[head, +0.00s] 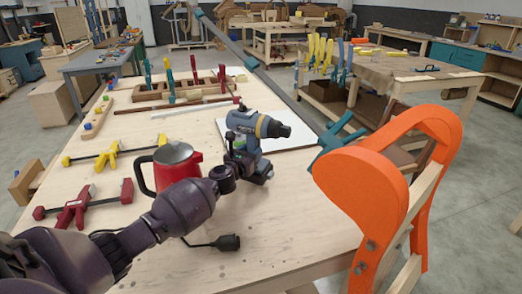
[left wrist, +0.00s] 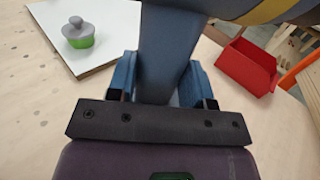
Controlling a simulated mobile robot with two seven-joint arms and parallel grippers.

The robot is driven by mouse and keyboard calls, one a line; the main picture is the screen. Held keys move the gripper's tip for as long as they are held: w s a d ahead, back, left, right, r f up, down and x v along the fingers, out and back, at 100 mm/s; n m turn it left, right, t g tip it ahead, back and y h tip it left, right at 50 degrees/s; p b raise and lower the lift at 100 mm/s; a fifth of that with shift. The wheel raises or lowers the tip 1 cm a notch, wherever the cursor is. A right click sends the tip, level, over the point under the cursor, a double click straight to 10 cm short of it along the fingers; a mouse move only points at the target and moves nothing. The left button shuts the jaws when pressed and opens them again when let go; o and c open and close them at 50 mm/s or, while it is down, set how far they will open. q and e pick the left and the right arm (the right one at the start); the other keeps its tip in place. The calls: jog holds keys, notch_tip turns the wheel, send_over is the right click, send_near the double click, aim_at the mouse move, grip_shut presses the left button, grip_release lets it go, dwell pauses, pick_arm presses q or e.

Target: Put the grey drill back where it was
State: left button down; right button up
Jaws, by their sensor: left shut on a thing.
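The grey drill (head: 247,122) has a yellow ring near its dark chuck and stands roughly upright over the near part of the wooden workbench (head: 300,215), its chuck pointing right in the head view. My left gripper (head: 238,160) is shut around its handle. In the left wrist view the handle (left wrist: 166,50) runs between the two blue fingers of my left gripper (left wrist: 160,85), and the drill's body fills the top right. I cannot tell whether the drill's base touches the bench. My right gripper is not in view.
A red kettle (head: 176,165) stands just left of the drill. A white board (head: 292,132) lies behind it; a grey-green pot (left wrist: 78,34) sits on a white board (left wrist: 105,50). A red bin (left wrist: 248,66) is nearby. An orange chair form (head: 362,185) borders the right; clamps (head: 75,205) lie left.

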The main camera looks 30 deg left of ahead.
pick_arm(q)
jog(key=shift+s+a+r, duration=0.25)
jog(key=shift+s+a, duration=0.05)
jog(key=shift+s, duration=0.1)
jog(key=shift+s+a+f, duration=0.1)
jog(key=shift+f, duration=0.25)
notch_tip(320, 180, down, 2)
jog(key=shift+f+b, duration=0.25)
jog(key=shift+b, duration=0.55)
jog(key=shift+f, duration=0.25)
jog(key=shift+r, duration=0.15)
jog(key=shift+f, duration=0.35)
jog(key=shift+s+f+b, duration=0.1)
jog(key=shift+f+b, duration=0.2)
jog(key=shift+b, duration=0.05)
